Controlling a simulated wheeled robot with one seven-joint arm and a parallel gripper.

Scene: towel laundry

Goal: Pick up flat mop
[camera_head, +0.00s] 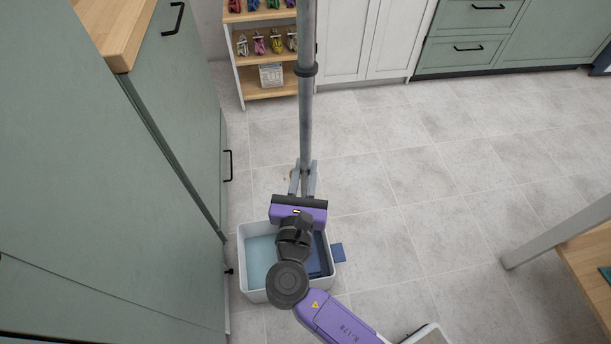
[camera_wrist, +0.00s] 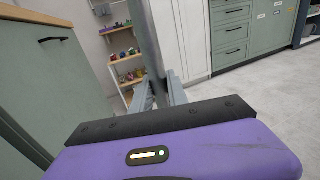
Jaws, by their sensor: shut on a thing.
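The flat mop's grey pole (camera_head: 306,115) stands upright in the middle of the head view, with a dark collar partway up. My gripper (camera_head: 304,178) is shut on the pole, with one grey finger on each side of it. In the wrist view the pole (camera_wrist: 146,40) rises between the fingers of my gripper (camera_wrist: 160,92). A white bucket (camera_head: 252,288) with pale blue water stands on the floor below my gripper. A blue flat piece (camera_head: 338,252) sticks out past the bucket's right rim; it may be the mop head. My wrist hides the pole's lower end.
Green cabinets (camera_head: 180,110) stand close on the left. A small shelf (camera_head: 262,75) with colourful items stands behind the pole. A wooden table (camera_head: 590,255) with a grey leg is at the right. The tiled floor (camera_head: 420,180) between is clear.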

